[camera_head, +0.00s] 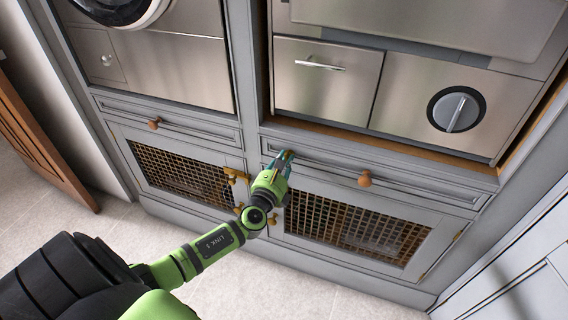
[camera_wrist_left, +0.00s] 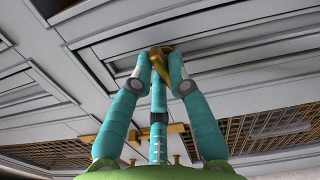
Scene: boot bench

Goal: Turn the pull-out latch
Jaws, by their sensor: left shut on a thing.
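My left gripper (camera_head: 284,159) reaches up to the cabinet front, at the left end of the right-hand drawer front. In the left wrist view, the teal fingers of the left gripper (camera_wrist_left: 160,65) are shut on a small brass latch piece (camera_wrist_left: 161,72). This piece looks tilted and is partly hidden by the fingertips. In the head view it is mostly covered by the gripper. I take it to be the pull-out latch. My right gripper is not in view.
Another brass latch (camera_head: 236,176) sits between the two mesh doors and also shows in the wrist view (camera_wrist_left: 135,134). Wooden knobs (camera_head: 365,179) and (camera_head: 154,124) are on the drawer fronts. Steel appliances with a round dial (camera_head: 456,110) are above. The tiled floor (camera_head: 215,275) is clear.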

